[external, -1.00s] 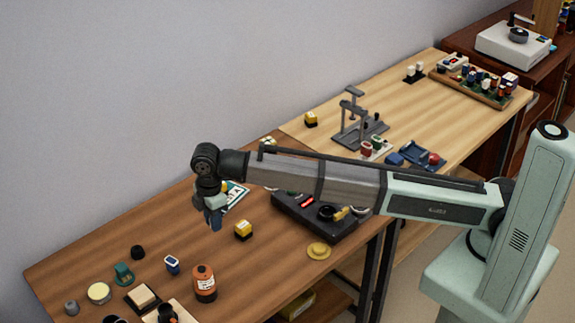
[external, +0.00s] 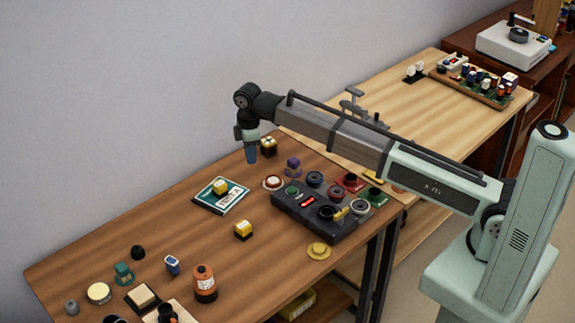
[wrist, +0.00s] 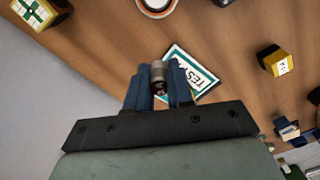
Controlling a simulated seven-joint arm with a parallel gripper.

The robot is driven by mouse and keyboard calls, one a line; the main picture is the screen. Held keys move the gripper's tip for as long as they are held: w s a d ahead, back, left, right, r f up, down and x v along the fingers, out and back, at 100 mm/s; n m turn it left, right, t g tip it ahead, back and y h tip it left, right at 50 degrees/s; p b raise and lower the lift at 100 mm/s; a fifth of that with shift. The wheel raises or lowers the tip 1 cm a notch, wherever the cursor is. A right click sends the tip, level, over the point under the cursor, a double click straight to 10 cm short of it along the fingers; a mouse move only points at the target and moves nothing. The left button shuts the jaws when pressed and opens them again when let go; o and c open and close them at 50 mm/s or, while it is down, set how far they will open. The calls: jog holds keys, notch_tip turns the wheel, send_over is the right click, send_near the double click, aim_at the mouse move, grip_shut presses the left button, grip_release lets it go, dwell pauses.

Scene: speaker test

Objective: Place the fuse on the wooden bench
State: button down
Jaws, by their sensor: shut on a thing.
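My gripper (external: 251,155) is above the rear part of the darker wooden bench (external: 125,220). In the wrist view my gripper (wrist: 158,88) has its blue fingers shut on a small cylinder with a greyish metal end, which looks like the fuse (wrist: 158,72). The fuse points away from the wrist, with its lower part between the fingers. It cannot be made out in the external view. A lighter wooden bench (external: 440,110) adjoins the darker one at the back right, partly hidden by my arm.
A TEST card (external: 232,200) bears a yellow block (external: 220,186). A dark control box (external: 310,220) stands to the right, with several round parts around it. A yellow-and-black block (external: 268,146) is close to my gripper. Bare bench lies left of the card.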

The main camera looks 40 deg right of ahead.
jog(key=w+d+m, duration=0.3)
jog(key=d+m, duration=0.9)
jog(key=d, duration=2.2)
jog(key=shift+d, duration=0.35)
jog(key=shift+r, duration=0.1)
jog(key=shift+f, duration=5)
